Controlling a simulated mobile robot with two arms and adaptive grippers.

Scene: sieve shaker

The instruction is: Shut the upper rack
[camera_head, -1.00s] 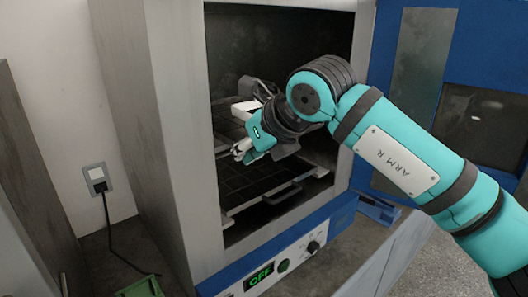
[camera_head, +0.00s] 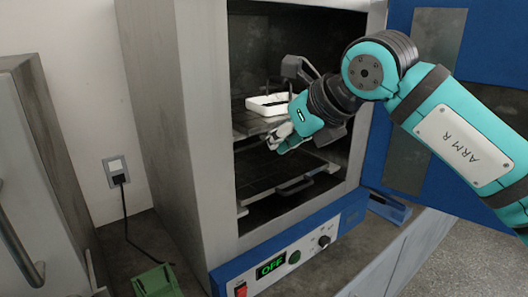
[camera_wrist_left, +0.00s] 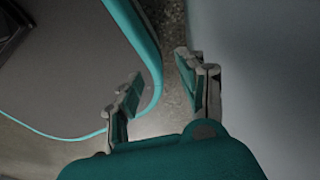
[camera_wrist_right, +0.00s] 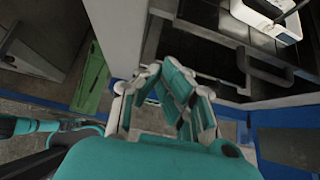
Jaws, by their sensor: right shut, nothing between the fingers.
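The upper rack (camera_head: 248,127) is inside the open oven, with a small white tray (camera_head: 266,103) on it. My right gripper and arm hide the rack's right part, and I cannot tell how far it is pushed in. My right gripper (camera_head: 277,138) is shut and empty, in front of the upper rack's front edge. In the right wrist view its fingers (camera_wrist_right: 172,85) are together, with a dark rack handle (camera_wrist_right: 268,70) to the right and apart from them. My left gripper (camera_wrist_left: 160,92) is open and empty, away from the oven.
A lower rack (camera_head: 262,181) with a handle lies below. The blue oven door (camera_head: 405,165) stands open at the right. The control panel (camera_head: 285,262) reads OFF. A green object (camera_head: 157,282) lies on the bench at the left, below a wall socket (camera_head: 116,170).

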